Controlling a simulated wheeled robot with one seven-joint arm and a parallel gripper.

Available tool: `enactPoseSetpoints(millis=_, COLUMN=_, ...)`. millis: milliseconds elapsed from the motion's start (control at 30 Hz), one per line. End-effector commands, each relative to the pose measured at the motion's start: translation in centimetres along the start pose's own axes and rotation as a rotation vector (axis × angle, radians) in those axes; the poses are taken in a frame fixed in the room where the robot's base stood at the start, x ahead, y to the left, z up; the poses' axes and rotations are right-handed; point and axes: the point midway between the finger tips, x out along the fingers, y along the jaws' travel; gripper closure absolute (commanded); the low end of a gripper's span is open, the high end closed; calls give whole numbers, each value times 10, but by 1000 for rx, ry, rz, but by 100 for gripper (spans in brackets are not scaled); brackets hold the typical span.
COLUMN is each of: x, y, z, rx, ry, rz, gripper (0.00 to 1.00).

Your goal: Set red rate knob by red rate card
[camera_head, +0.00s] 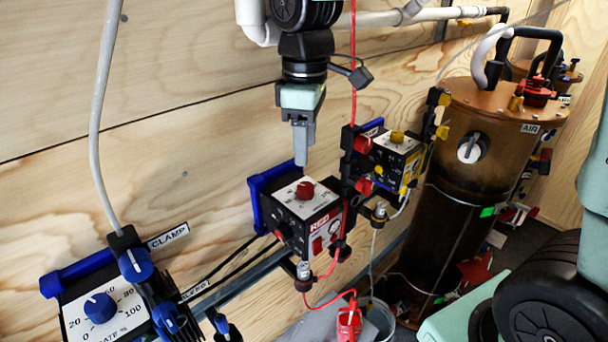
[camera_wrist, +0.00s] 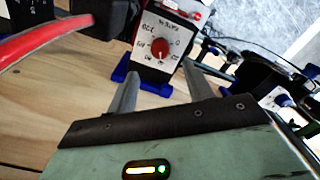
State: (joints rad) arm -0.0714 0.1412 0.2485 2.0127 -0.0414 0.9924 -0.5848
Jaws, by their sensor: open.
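The red rate knob (camera_head: 306,189) sits on the white dial face (camera_head: 290,200) of a black box with a RED label (camera_head: 320,223). In the wrist view the knob (camera_wrist: 160,48) lies just beyond my fingertips, in the gap between them, apart from both fingers. My gripper (camera_head: 301,161) points down, open and empty, above the box. It also shows in the wrist view (camera_wrist: 159,72). Dial numbers ring the knob, but its exact setting is too small to read. I cannot make out a red rate card in either view.
A box with a yellow knob (camera_head: 397,137) stands right of the red one, near a brown AIR tank (camera_head: 455,180). A red hose (camera_head: 353,60) hangs close to my gripper's right. The plywood wall is close behind.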

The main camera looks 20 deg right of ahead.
Motion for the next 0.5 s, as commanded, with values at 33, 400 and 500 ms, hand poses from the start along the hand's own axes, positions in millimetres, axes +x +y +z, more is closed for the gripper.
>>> enactPoseSetpoints(millis=33, x=10, y=-1, z=0, rx=-1, ry=-5, rz=-4, gripper=49)
enactPoseSetpoints(millis=400, x=72, y=0, z=1, rx=0, ry=-3, rz=-2, gripper=49)
enactPoseSetpoints(millis=500, x=80, y=0, z=0, rx=0, ry=-2, rz=-1, gripper=49)
